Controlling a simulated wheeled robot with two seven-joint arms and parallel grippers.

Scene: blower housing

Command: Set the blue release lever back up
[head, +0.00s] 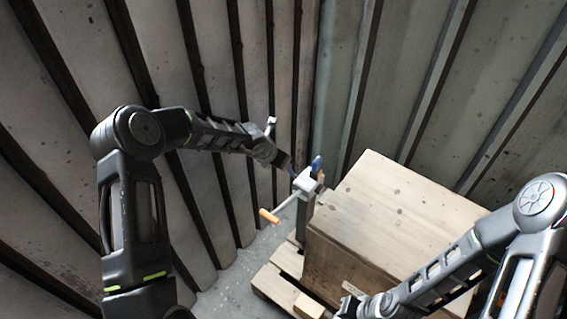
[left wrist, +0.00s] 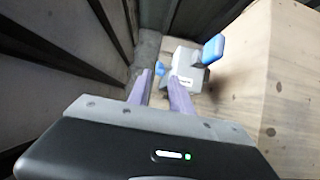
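A pale grey clamp-like device (head: 307,182) stands on a post beside a wooden crate. It also shows in the left wrist view (left wrist: 190,68). A blue paddle (head: 317,163) sticks up on its right side, and also shows in the left wrist view (left wrist: 213,48). A smaller blue piece (left wrist: 160,68) is on its left side; I cannot tell which of these is the release lever. My left gripper (left wrist: 160,80) is open, its purple fingers pointing at the device's left side, near the smaller blue piece. My right gripper (head: 362,306) is at the bottom edge, its fingers unclear.
A crank with an orange grip (head: 268,216) reaches down-left from the device. The large wooden crate (head: 390,200) fills the right, on a wooden pallet (head: 273,287). Ribbed metal walls (head: 420,70) close in behind and on the left. Bare floor (head: 225,290) shows left of the pallet.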

